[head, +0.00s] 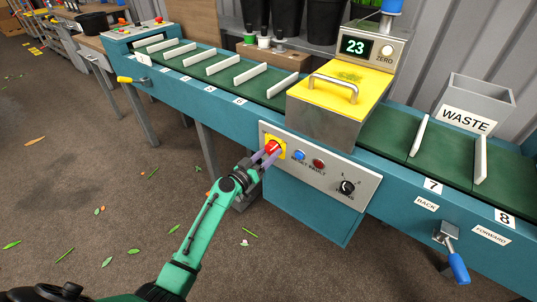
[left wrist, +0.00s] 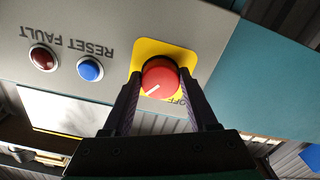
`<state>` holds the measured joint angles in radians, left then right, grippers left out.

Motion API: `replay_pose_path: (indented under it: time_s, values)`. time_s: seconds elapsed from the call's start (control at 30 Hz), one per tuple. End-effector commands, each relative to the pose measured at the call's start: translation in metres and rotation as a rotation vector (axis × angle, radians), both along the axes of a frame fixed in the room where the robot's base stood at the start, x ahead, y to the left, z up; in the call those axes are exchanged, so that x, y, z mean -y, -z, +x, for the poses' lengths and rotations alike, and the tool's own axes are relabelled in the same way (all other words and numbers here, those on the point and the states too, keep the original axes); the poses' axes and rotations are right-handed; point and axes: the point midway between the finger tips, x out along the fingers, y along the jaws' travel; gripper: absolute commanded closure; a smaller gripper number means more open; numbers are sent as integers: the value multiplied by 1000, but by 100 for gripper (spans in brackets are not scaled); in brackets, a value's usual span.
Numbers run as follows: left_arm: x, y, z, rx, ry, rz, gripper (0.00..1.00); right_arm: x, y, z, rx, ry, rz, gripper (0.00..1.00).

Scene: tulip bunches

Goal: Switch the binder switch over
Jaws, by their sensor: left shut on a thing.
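The binder switch is a red rotary knob (left wrist: 161,75) on a yellow plate (left wrist: 150,48), with part of the word OFF showing beside it in the left wrist view. A white line on the knob slants toward the picture's lower left there. In the head view the knob (head: 272,147) sits at the left end of the grey control panel (head: 330,172). My left gripper (head: 268,157) is shut on the knob, one finger on each side. The wrist view shows its fingers (left wrist: 165,100) framing the knob. My right gripper is not in view.
Beside the knob are a blue RESET button (head: 299,155), a red FAULT light (head: 318,164) and a black dial (head: 346,187). Above stands a yellow-lidded box (head: 345,85) with a display reading 23. A blue-handled lever (head: 457,267) sticks out at the right. The floor before the panel is open.

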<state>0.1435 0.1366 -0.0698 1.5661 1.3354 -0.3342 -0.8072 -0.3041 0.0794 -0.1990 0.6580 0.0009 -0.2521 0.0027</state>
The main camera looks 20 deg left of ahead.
Motion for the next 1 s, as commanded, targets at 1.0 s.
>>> replay_pose_path:
  time_s: [1.0]
  values:
    - [2,-4,-1,-350,0,-879,97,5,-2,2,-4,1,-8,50]
